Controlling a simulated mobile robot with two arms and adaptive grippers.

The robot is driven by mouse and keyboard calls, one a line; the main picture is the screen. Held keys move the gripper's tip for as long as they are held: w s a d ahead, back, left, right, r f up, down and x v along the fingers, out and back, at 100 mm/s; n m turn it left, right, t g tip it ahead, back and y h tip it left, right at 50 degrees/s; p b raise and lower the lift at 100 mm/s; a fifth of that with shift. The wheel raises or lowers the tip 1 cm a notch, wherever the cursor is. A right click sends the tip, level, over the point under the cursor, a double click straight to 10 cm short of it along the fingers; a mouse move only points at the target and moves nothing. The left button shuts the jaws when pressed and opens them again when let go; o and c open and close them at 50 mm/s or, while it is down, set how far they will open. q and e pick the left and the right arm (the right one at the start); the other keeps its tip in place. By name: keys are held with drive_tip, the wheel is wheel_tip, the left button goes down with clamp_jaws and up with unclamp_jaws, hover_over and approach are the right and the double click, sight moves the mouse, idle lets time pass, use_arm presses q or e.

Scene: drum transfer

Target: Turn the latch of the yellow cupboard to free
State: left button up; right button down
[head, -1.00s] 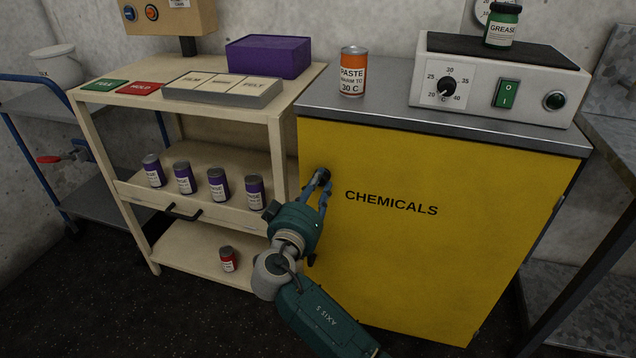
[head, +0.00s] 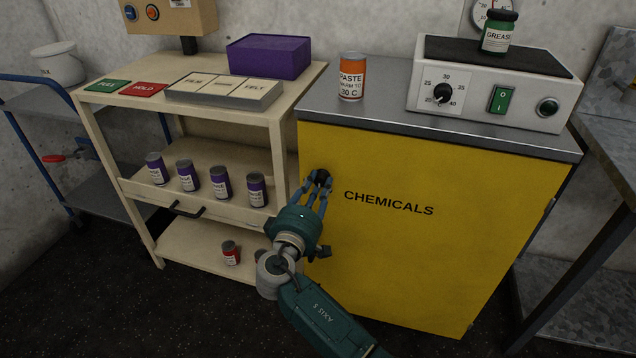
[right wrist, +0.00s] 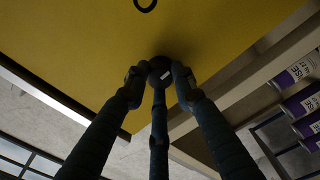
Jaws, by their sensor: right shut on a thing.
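The yellow cupboard (head: 430,245) stands in the middle right of the head view, its door marked CHEMICALS and shut. Its latch is a small dark knob at the door's upper left; it shows between the fingers in the right wrist view (right wrist: 159,66) and is mostly hidden by them in the head view. My right gripper (head: 321,182) is shut on the latch; its fingers surround the knob in the right wrist view (right wrist: 157,78). A white mark shows on the knob, but I cannot tell which setting it has. My left gripper is not in view.
On the cupboard's top (head: 392,112) stand an orange PASTE tin (head: 351,78) and a hotplate (head: 490,88) bearing a green GREASE jar (head: 499,32). A cream cart (head: 203,228) with several purple-labelled cans stands close at the left. Dark floor is clear in front.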

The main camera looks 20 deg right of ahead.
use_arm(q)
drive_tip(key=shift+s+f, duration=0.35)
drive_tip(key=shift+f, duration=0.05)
use_arm(e)
drive_tip(key=shift+a+r+n, duration=0.15)
drive_tip(key=shift+r+n, duration=0.05)
drive_tip(key=shift+n, duration=0.1)
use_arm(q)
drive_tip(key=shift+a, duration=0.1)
use_arm(e)
drive_tip(key=c, duration=1.4)
unclamp_jaws()
drive_tip(key=shift+w+f, duration=0.1)
drive_tip(key=shift+c, duration=0.2)
drive_tip(key=shift+s+a+f, duration=0.15)
drive_tip(key=shift+s+a, duration=0.1)
drive_tip(key=shift+s, duration=0.15)
drive_tip(key=v, duration=1.1)
